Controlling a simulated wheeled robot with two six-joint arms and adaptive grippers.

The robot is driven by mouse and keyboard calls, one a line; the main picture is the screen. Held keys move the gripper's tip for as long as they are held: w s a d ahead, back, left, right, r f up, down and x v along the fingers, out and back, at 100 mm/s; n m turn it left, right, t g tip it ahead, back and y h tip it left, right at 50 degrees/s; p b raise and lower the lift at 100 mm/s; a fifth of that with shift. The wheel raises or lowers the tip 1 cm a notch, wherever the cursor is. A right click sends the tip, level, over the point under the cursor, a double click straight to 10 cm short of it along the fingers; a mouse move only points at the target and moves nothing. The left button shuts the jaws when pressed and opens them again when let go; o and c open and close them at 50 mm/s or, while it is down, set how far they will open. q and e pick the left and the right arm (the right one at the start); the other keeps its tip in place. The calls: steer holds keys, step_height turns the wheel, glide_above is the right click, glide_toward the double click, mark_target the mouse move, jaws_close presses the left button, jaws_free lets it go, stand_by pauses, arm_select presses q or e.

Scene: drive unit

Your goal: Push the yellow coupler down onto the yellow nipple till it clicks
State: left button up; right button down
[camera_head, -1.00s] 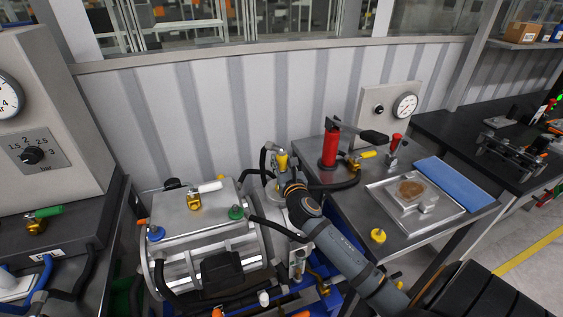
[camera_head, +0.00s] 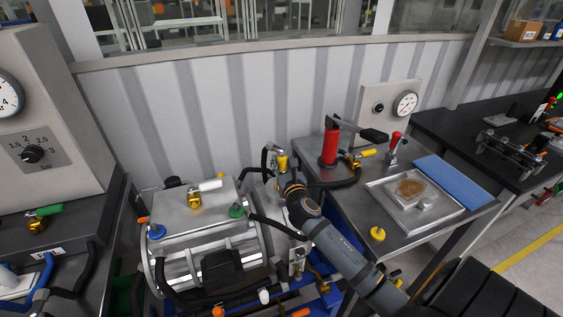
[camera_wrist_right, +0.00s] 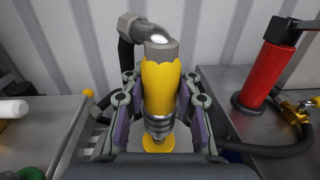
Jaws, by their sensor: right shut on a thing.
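The yellow coupler (camera_head: 282,161) stands roughly upright above the right end of the grey drive unit (camera_head: 205,213). In the right wrist view the coupler (camera_wrist_right: 160,88) has a grey elbow and black hose on top and a silver ringed lower end. My right gripper (camera_head: 281,172) is shut on it, with a finger at each side in the wrist view (camera_wrist_right: 160,108). A yellow round part (camera_wrist_right: 157,144), apparently the nipple's collar, shows right below the silver end. I cannot tell whether the coupler is seated on it. My left gripper is out of view.
A metal bench right of the unit holds a red cylinder (camera_head: 330,147), a tray (camera_head: 446,217), a blue mat (camera_head: 440,181) and a yellow cap (camera_head: 377,234). A black hose (camera_head: 335,184) runs close by my right gripper. A ribbed wall (camera_head: 220,120) stands behind.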

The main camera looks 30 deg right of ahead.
mark_target(281, 170)
steer(key=shift+w+r, duration=0.1)
steer(key=shift+f, duration=0.2)
steer(key=shift+f+b, duration=0.3)
steer(key=shift+f, duration=0.35)
steer(key=shift+f, duration=0.15)
stand_by(0.3)
steer(key=shift+f, duration=0.3)
steer(key=shift+f+b, duration=0.45)
steer(key=shift+f, duration=0.1)
stand_by(0.6)
steer(key=c, duration=0.9)
jaws_free()
